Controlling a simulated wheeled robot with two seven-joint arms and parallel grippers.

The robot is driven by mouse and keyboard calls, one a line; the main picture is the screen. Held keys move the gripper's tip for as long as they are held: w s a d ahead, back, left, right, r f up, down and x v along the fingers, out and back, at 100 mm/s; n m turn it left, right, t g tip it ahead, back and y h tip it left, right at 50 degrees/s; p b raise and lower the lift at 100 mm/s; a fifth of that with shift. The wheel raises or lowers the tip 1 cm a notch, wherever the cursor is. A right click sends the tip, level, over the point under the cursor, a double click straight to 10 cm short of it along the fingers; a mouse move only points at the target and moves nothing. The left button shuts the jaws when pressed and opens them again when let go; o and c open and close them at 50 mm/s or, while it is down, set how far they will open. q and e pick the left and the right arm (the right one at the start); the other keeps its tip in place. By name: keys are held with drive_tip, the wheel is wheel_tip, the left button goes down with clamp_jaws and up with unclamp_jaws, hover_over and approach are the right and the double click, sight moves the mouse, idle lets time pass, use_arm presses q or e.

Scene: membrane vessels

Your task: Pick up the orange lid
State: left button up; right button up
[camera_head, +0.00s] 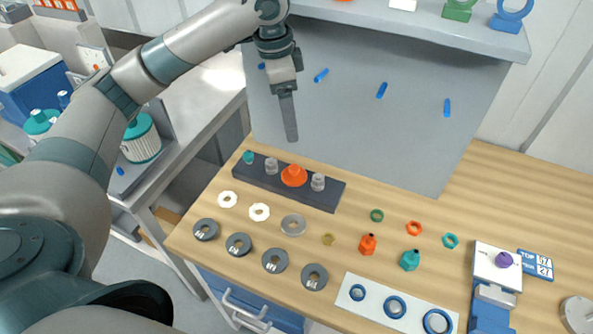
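An orange lid (293,176), round with a raised knob, sits on a dark rectangular block (250,178) toward the back left of the wooden table. Clear grey fittings stand on the block on both sides of it. My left gripper (291,137) points down above the lid in the picture, apart from it. Its fingers are seen edge-on as one narrow bar, so I cannot tell whether they are parted. Nothing shows held in it. My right gripper is not in view.
A smaller orange fitting (367,244), an orange nut (414,227) and a teal fitting (410,260) stand right of centre. Several grey discs (274,260) line the front left. A grey back panel (360,130) with blue pegs rises behind. A white card (375,309) holds blue rings.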

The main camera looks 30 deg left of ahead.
use_arm(q)
drive_tip(key=shift+s, duration=0.1)
drive_tip(key=p, duration=0.3)
hover_over(296, 165)
drive_tip(key=f, duration=1.1)
drive_tip(key=shift+s+a+f, duration=0.15)
drive_tip(key=shift+a, duration=0.1)
drive_tip(key=shift+f, duration=0.4)
